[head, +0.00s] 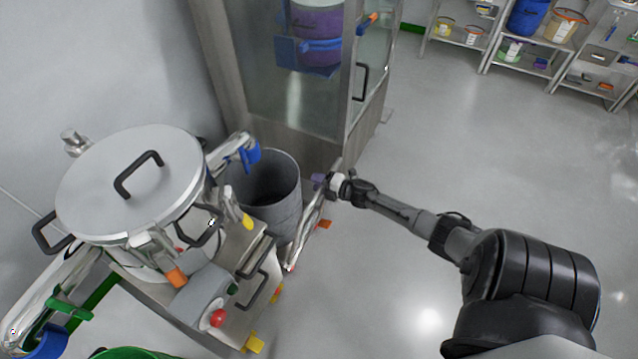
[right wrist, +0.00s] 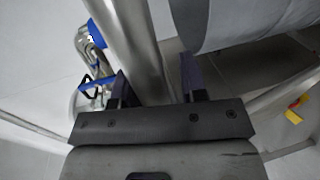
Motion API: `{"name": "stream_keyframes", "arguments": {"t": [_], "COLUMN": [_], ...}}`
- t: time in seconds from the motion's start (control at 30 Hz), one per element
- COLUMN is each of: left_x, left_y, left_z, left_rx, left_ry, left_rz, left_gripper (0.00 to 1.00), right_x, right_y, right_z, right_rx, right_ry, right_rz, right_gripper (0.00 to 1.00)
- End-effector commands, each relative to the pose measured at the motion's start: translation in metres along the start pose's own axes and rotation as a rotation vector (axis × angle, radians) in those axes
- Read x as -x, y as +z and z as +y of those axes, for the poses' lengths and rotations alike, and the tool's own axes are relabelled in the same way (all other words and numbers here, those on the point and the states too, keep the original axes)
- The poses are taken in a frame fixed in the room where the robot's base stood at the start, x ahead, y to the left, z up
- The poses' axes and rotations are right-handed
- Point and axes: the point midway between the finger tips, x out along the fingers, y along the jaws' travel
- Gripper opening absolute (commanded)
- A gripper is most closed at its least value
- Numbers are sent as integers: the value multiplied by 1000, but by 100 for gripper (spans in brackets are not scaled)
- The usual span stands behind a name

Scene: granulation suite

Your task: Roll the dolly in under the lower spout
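A tall grey drum (head: 285,212) stands open-topped right of the lidded vessel. A tubular metal handle (head: 308,228) rises at its right, apparently the dolly's; most of the dolly is hidden. My right gripper (head: 325,182) is at the handle's upper end. In the right wrist view a metal tube (right wrist: 135,45) passes between the fingers of my right gripper (right wrist: 157,85), with a gap visible beside the right finger. A metal spout with a blue end (head: 248,153) reaches over beside the drum's mouth. Another blue-ended pipe (head: 50,342) shows at lower left. My left gripper is out of view.
The lidded steel vessel (head: 130,185) and its stand with coloured knobs fill the left. A glass-fronted cabinet (head: 310,95) stands just behind the drum. Clear grey floor (head: 440,130) lies to the right, with stocked shelves (head: 530,55) at the back.

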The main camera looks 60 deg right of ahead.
Motion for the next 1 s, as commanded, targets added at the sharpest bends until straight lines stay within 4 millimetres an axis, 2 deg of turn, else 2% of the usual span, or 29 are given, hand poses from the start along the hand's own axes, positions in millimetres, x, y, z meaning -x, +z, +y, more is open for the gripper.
{"name": "stream_keyframes", "arguments": {"t": [0.1, 0.33, 0.47, 1.0], "left_x": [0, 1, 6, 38], "left_y": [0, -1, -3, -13], "left_z": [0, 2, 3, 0], "left_rx": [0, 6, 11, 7], "left_ry": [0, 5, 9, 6], "left_rz": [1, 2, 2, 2], "left_gripper": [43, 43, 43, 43], "right_x": [0, 1, 10, 108], "right_y": [0, 0, 0, 0], "right_z": [1, 2, 3, 3], "right_rx": [1, 1, 0, 0], "right_ry": [2, 3, 3, 1], "right_rz": [1, 2, 2, 1], "right_gripper": [48, 48, 48, 48]}}
